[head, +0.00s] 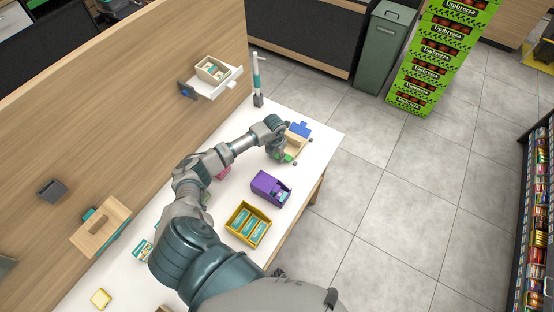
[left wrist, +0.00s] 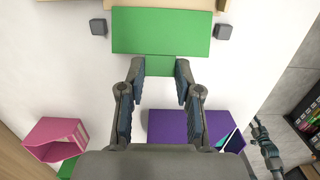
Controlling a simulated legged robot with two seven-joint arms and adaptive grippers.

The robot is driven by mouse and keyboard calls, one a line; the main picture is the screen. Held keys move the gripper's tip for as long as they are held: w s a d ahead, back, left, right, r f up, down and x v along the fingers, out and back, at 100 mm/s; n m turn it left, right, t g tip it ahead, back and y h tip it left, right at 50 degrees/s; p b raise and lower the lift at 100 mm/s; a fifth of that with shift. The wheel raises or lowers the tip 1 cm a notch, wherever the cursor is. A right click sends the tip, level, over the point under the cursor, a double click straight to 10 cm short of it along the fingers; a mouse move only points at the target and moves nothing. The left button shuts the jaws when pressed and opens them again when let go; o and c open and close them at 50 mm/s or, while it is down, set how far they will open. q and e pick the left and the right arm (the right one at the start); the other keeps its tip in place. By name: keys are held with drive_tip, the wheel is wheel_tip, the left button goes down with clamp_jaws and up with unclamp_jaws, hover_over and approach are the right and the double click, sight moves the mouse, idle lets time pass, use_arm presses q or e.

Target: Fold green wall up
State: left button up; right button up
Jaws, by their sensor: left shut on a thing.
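A wooden box (head: 297,147) with a blue flap (head: 300,129) stands at the far end of the white table. Its green wall (head: 284,157) shows only as a sliver beside my left gripper (head: 280,148) in the head view. In the left wrist view the green wall (left wrist: 160,32) lies as a flat panel along the box edge, with a narrower tab toward me. My left gripper (left wrist: 160,78) is shut on that tab, one finger at each side. What seems to be my right gripper (left wrist: 262,135) shows small and dark past the table edge; its jaws are unclear.
A purple box (head: 268,187) and a yellow tray (head: 248,224) with teal packs stand nearer on the table (head: 325,136). A pink box (left wrist: 55,138) is at lower left in the wrist view. Two small grey blocks (left wrist: 98,27) (left wrist: 225,32) flank the green panel. A wooden partition runs along the left.

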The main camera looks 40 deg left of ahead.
use_arm(q)
drive_tip(key=shift+w+d+r, duration=0.15)
drive_tip(key=shift+d+r, duration=0.05)
drive_tip(key=shift+r, duration=0.15)
drive_tip(key=shift+w+a+r, duration=0.1)
drive_tip(key=shift+w+r, duration=0.05)
drive_tip(key=shift+a, duration=0.35)
drive_tip(key=shift+w+d+r, duration=0.15)
drive_tip(key=shift+w+r, duration=0.2)
drive_tip(key=shift+r, duration=0.05)
use_arm(e)
drive_tip(key=shift+d, duration=0.5)
